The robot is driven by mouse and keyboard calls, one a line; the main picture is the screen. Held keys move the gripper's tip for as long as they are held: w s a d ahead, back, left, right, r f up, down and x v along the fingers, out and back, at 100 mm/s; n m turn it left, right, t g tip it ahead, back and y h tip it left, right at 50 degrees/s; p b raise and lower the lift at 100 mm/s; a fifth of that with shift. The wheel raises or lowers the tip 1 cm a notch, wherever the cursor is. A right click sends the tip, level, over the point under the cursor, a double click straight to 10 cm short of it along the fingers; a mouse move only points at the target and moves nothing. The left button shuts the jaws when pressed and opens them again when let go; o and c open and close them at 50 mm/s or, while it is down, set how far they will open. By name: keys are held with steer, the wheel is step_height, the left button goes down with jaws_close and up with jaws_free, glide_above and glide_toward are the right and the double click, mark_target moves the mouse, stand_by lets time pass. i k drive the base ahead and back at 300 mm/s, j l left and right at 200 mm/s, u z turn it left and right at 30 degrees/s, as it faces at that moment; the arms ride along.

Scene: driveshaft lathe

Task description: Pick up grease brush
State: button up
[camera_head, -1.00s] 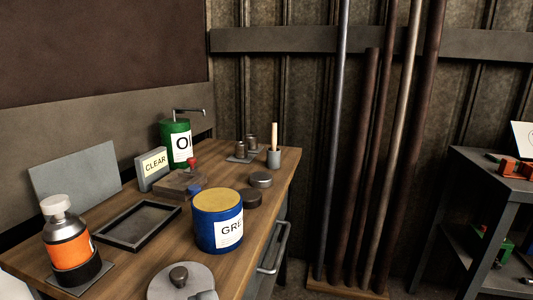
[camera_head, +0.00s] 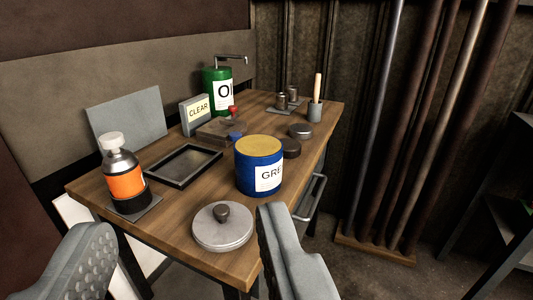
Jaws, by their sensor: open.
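The grease brush (camera_head: 318,87) stands upright in a small grey cup (camera_head: 315,112) at the far right end of the wooden bench. Only its light wooden handle shows; its lower end is hidden in the cup. My gripper (camera_head: 184,262) is open and empty, its two grey fingers spread wide at the bottom of the view. It is well short of the brush, in front of the bench's near end. The blue grease can (camera_head: 259,176) with a yellow top stands on the bench between the gripper and the brush.
On the bench (camera_head: 188,233) are a round metal lid (camera_head: 223,232), an orange bottle (camera_head: 125,182), an empty dark tray (camera_head: 182,167), a green oil can (camera_head: 216,92) and dark round tins (camera_head: 301,131). Long rods (camera_head: 425,130) lean on the wall at right.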

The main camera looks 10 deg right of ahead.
mark_target(316, 91)
steer(key=i+l, duration=1.5)
steer(key=l, duration=0.2)
